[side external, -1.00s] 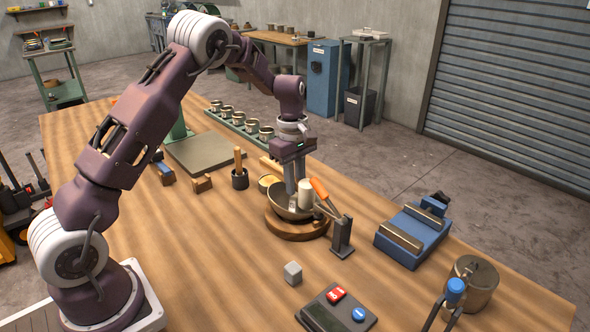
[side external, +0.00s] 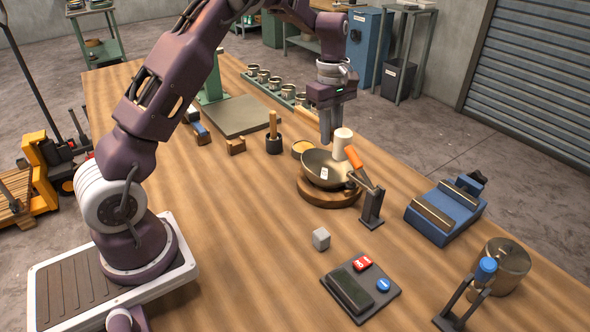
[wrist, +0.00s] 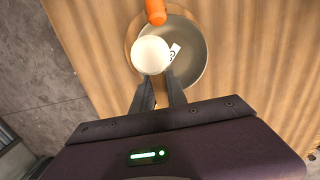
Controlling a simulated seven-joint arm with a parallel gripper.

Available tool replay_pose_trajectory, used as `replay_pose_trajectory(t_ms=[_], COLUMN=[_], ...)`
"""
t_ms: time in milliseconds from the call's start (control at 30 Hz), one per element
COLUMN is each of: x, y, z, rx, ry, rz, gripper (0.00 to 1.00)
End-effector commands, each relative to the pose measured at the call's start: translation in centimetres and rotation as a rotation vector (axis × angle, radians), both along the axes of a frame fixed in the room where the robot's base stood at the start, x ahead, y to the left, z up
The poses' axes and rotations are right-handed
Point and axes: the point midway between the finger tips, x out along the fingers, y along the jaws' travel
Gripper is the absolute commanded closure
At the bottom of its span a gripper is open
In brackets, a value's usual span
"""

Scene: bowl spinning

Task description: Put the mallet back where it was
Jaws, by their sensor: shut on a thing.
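The mallet's pale cylindrical head (side external: 341,142) is upright just right of my fingertips. In the wrist view, the round end of the head (wrist: 150,54) is just beyond the fingertips. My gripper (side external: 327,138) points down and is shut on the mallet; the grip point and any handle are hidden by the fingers. The mallet is above the dark bowl (side external: 318,177), which sits on a round wooden base (side external: 330,199). A small marked white tag (side external: 324,173) shows in the bowl. I cannot tell which spot the mallet came from.
Close right of the mallet, an orange-handled lever (side external: 354,157) leans from a grey stand (side external: 372,206). A wooden stick stands in a black cup (side external: 274,145). A notched wooden block (side external: 236,146) and blue-topped block (side external: 201,133) lie left. A blue vise (side external: 446,208) stands right.

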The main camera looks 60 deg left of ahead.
Motion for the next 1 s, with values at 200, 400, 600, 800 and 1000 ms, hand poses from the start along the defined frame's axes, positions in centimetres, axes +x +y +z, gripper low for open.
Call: replay_pose_trajectory(t_ms=[200,400,600,800,1000], x=[0.1,-0.7,-3.3,-7.7,-12.0], y=[0.0,1.4,5.2,10.1,13.4], z=[4.2,6.2,6.3,6.3,6.2], rx=[0.003,0.0,-0.002,-0.004,-0.007], ry=[-0.007,-0.001,-0.001,0.0,-0.001], rz=[-0.001,0.005,0.012,0.014,0.01], gripper=[1.0,1.0,1.0,1.0,1.0])
